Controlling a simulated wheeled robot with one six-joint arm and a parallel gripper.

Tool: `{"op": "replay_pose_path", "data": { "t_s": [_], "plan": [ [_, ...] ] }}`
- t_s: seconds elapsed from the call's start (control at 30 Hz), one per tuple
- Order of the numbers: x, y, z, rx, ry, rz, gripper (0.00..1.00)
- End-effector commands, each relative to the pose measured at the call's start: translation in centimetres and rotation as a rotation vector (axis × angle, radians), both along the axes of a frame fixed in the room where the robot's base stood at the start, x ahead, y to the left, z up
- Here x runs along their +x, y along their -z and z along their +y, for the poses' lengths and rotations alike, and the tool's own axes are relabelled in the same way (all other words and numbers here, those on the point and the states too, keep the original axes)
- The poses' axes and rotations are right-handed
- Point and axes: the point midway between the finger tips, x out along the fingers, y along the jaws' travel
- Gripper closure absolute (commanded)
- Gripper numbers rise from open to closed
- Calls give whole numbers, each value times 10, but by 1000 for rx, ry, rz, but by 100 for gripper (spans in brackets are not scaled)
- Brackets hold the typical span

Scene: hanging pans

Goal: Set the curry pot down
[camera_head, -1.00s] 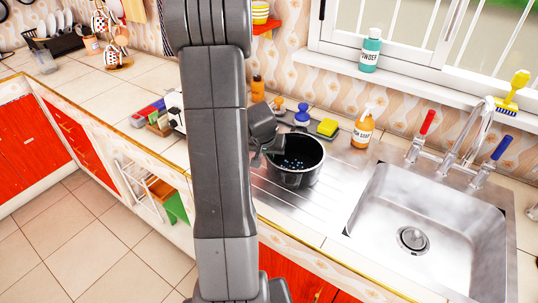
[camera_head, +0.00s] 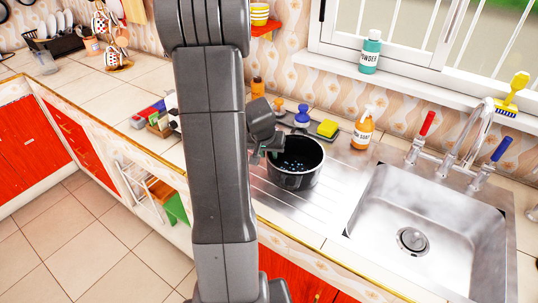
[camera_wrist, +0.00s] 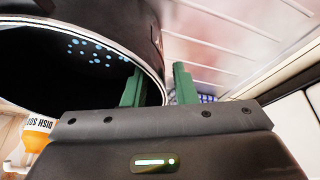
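The curry pot (camera_head: 295,178) is dark and round, with small pale-blue spots inside. In the head view it stands upright on the ribbed metal drainboard left of the sink. My gripper (camera_head: 268,142) is at its left rear rim, partly hidden by my arm. In the wrist view the pot's rim and wall (camera_wrist: 150,45) pass between the two green fingers of my gripper (camera_wrist: 158,85). One finger is over the pot's inside and the other is outside. A gap shows beside the wall, so the fingers look open. The pot's underside is hidden.
The sink (camera_head: 430,235) is right of the drainboard (camera_head: 318,215). Behind the pot stand an orange dish-soap bottle (camera_head: 362,132), a yellow sponge (camera_head: 327,128) and a blue-topped item (camera_head: 302,116). Small boxes (camera_head: 152,112) lie on the counter to the left.

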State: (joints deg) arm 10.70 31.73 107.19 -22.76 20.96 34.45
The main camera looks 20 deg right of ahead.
Motion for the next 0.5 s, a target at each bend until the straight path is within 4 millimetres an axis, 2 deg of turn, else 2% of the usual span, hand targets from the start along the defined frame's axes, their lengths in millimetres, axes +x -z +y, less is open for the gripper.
{"op": "replay_pose_path", "data": {
  "t_s": [0.03, 0.3, 0.5],
  "plan": [
    [-2, -10, 2, 0, -1, -6, 75],
    [-18, -53, 12, -1, -1, -6, 75],
    [-27, -78, 17, 0, -2, -4, 75]
  ]
}}
